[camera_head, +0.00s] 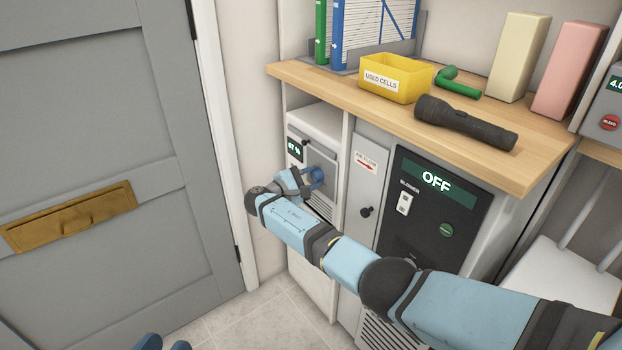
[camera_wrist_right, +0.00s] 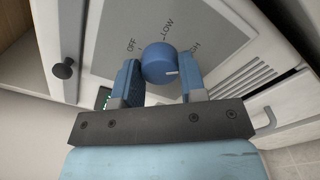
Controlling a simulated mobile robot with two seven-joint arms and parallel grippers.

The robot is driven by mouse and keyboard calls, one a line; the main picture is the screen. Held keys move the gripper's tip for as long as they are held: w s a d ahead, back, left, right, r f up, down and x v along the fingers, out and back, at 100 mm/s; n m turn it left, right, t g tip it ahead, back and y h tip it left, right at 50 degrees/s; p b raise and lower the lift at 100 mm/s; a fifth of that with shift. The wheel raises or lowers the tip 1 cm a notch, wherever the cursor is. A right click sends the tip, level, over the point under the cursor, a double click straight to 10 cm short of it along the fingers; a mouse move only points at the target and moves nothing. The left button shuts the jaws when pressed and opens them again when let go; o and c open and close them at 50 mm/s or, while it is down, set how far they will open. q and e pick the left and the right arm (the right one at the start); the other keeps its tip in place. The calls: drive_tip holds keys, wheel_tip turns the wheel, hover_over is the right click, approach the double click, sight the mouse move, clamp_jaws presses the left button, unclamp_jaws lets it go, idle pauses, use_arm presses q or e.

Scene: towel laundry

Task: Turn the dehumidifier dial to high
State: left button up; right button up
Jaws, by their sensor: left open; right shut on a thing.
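The dehumidifier (camera_head: 318,121) is the white unit in the left bay under the wooden counter, with a grey panel and a small display that seems to read 67 %. Its round blue dial (camera_wrist_right: 160,62) sits between the fingers of my right gripper (camera_wrist_right: 158,76), which is shut on it. The dial's white mark points right, on the side of the partly covered HIGH label and a little below it. OFF is at upper left and LOW above. The head view also shows the dial (camera_head: 318,175). My left gripper (camera_head: 165,343) is open and empty at the bottom edge.
A grey panel with a black knob (camera_head: 367,211) and a blower unit (camera_head: 440,205) reading OFF stand to the right. A yellow bin (camera_head: 394,79) and a black flashlight (camera_head: 465,122) lie on the counter (camera_head: 330,87). A grey door (camera_head: 100,130) stands at left.

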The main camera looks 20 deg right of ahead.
drive_tip(key=o, duration=0.9)
use_arm(q)
drive_tip(key=shift+f, duration=0.15)
wheel_tip(320, 180, up, 3)
drive_tip(key=shift+s+f+n+t+p, duration=0.1)
drive_tip(key=shift+n+t+p, duration=0.2)
drive_tip(key=shift+t+p, duration=0.6)
use_arm(e)
drive_tip(key=v, duration=1.3)
drive_tip(key=shift+s+a, duration=0.1)
drive_tip(key=shift+a, duration=0.25)
use_arm(q)
drive_tip(key=shift+g, duration=0.4)
